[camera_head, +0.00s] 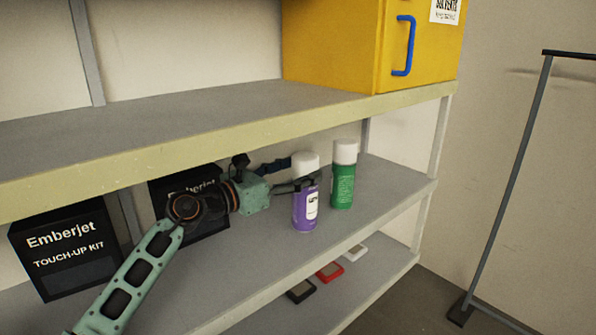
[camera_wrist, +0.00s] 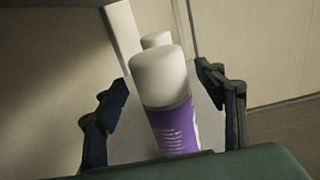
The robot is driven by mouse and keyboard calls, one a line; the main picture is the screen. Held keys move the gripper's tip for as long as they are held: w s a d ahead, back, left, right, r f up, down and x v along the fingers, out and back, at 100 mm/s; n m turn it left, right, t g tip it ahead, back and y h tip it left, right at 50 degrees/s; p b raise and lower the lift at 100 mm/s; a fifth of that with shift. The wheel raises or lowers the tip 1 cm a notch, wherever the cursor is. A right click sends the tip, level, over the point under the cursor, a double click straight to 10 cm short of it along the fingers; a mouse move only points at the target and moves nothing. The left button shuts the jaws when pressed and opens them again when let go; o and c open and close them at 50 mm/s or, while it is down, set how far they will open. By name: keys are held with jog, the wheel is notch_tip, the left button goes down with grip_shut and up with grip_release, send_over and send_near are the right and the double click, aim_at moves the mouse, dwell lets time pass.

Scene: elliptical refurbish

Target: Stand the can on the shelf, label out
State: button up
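A purple can (camera_head: 305,209) with a white cap stands upright on the middle shelf (camera_head: 265,250), near its front edge. Its white label patch faces the front right in the head view. In the wrist view the purple can (camera_wrist: 174,128) shows small white text, with a sliver of label at its right edge. My gripper (camera_head: 290,174) reaches in from the left. Its open fingers (camera_wrist: 162,95) lie on either side of the can, with small gaps visible. The can's base is hidden in the wrist view.
A green can (camera_head: 342,180) stands close behind to the right. Black Emberjet boxes (camera_head: 65,250) are at the left. A yellow cabinet (camera_head: 335,45) sits on the upper shelf (camera_head: 180,108), which overhangs my arm. Small flat items (camera_head: 329,271) lie on the lower shelf.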

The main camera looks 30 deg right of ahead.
jog(key=s+a+b, duration=0.1)
jog(key=a+b, duration=0.1)
jog(key=a, duration=1)
jog(key=shift+s, duration=0.35)
jog(key=shift+d+r, duration=0.1)
